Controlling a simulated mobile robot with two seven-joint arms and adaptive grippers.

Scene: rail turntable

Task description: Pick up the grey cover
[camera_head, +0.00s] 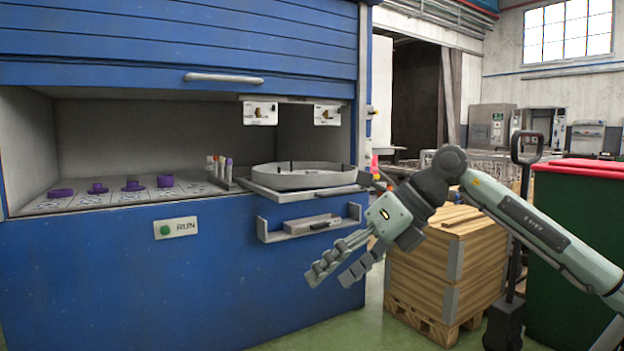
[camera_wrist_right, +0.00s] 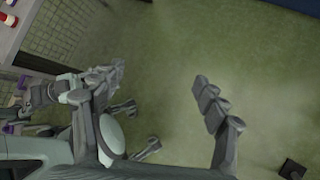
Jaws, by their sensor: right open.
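A flat grey block (camera_head: 311,224), which looks like the grey cover, lies in a shallow grey tray (camera_head: 290,236) on the front of the blue cabinet. A small dark part shows at its right end. My right gripper (camera_head: 334,277) is open and empty, in front of the cabinet, below and to the right of the tray and apart from it. In the right wrist view its spread fingers (camera_wrist_right: 158,80) have only green floor between them. The grey block is not clearly seen in that view. My left gripper is not in view.
A round grey turntable ring (camera_head: 303,181) sits on a ledge above the tray. Several purple parts stand on the panel (camera_head: 110,194) inside the cabinet at left. A wooden crate (camera_head: 440,262) stands behind my right arm, with a green bin (camera_head: 575,240) at right.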

